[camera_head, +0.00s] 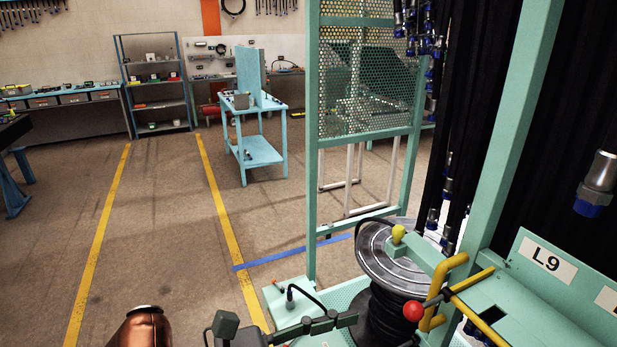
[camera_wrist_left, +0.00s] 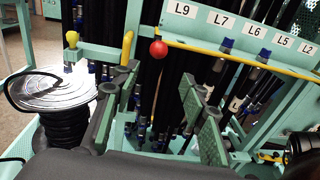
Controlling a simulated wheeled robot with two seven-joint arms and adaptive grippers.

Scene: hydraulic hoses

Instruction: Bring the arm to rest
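My left gripper (camera_head: 285,328) shows at the bottom of the head view, its dark green fingers apart. In the left wrist view its fingers (camera_wrist_left: 157,92) stand wide apart with nothing between them; hoses hang in the background beyond. Part of my arm, copper coloured, shows at the bottom left of the head view. My right gripper is not in view.
A green hose rack (camera_head: 508,130) with an L9 label (camera_head: 548,261) stands at right, with black hoses (camera_head: 465,130), a yellow handle (camera_head: 437,290) and a red knob (camera_head: 413,310). A reel (camera_head: 375,255) stands beside it. The floor at left (camera_head: 160,220) is clear.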

